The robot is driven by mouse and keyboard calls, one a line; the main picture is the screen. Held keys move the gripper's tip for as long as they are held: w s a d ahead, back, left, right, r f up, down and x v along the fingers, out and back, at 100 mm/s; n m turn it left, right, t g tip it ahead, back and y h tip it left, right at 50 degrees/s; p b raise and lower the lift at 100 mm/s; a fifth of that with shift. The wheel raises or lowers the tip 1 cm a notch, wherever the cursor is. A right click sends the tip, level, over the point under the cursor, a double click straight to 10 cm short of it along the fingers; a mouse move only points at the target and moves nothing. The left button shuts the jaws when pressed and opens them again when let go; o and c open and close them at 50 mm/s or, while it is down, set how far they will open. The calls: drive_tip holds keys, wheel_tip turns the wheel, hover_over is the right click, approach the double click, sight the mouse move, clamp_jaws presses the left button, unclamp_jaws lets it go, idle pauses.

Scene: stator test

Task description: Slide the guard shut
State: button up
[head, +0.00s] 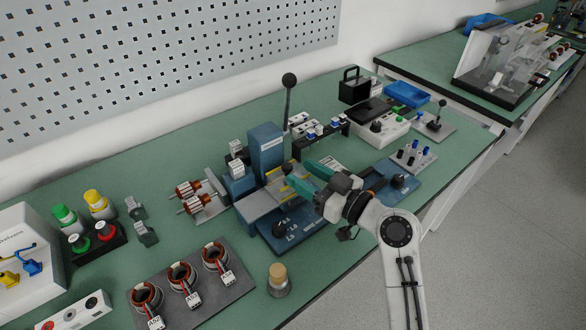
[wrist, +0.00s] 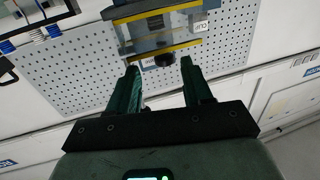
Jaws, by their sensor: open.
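The guard is a clear panel with yellow-edged borders on the blue press-like fixture (head: 267,150). In the wrist view the guard (wrist: 180,41) lies just beyond my fingertips, with a dark knob (wrist: 164,60) on its near yellow edge. In the head view the guard (head: 283,172) is partly hidden by my gripper. My gripper (head: 297,172) has teal fingers and is at the fixture's right side. In the wrist view my gripper (wrist: 160,68) is open, its fingers on either side of the knob. I cannot tell whether they touch it. Nothing is held.
A tall black-knobbed lever (head: 288,90) rises behind the fixture. Copper-wound rotors (head: 190,192) stand left of it, and a tray of stators (head: 192,285) lies in front left. A connector block (head: 412,157) and a grey control box (head: 383,128) stand to the right.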

drive_tip(key=v, duration=0.6)
drive_tip(key=shift+b, duration=0.4)
